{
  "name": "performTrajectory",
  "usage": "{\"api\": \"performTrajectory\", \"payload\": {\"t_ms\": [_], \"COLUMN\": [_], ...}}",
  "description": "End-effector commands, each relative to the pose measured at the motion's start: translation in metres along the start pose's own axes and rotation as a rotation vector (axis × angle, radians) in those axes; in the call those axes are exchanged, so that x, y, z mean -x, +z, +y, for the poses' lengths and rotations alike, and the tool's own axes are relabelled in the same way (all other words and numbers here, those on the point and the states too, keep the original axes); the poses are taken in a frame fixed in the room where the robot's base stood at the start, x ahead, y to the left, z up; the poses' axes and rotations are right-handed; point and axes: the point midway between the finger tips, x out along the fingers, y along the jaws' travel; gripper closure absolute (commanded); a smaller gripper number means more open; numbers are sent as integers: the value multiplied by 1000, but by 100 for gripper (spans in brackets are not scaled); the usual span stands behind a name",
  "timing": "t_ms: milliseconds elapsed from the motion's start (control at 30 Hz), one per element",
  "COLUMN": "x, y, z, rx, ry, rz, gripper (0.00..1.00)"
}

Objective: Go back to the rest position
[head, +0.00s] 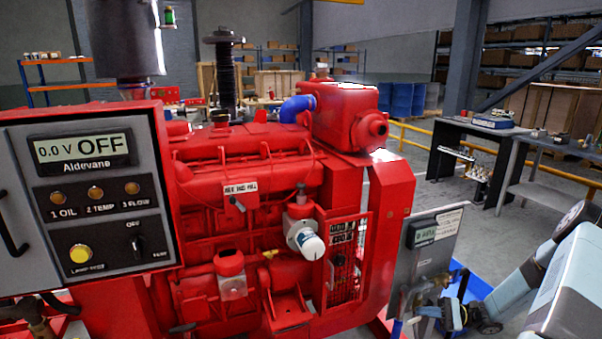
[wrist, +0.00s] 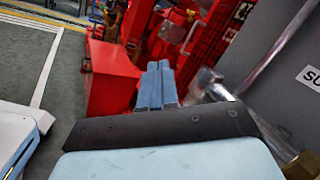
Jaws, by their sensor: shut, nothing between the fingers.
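My gripper (wrist: 157,82) shows in the wrist view with its two blue-grey fingers together and nothing between them. In the head view it is low on the right, in front of the lower part of a grey panel (head: 403,262), beside the red diesel pumpset (head: 240,180). My blue-grey arm reaches in from the right edge. In the wrist view a red block-like part (wrist: 112,78) of the machine lies just left of the fingers, and a metal pipe (wrist: 212,85) lies to their right. Whether the fingers touch anything cannot be told.
A control box (head: 85,200) reading "0.0 V OFF" stands at the left. A grey sign panel (wrist: 285,75) is close on the right in the wrist view. Workbenches (head: 545,145) stand at the back right. Open floor (wrist: 35,65) shows at the wrist view's left.

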Motion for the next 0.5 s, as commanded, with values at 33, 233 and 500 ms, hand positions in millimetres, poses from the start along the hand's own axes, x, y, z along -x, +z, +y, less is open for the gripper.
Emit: {"api": "performTrajectory", "payload": {"t_ms": [33, 233, 500], "x": [-5, -22, -46], "y": [9, 42, 85], "z": [-8, -31, -56], "rx": [5, 22, 58], "ry": [49, 224, 439], "rz": [16, 71, 153], "gripper": [100, 100, 100]}}
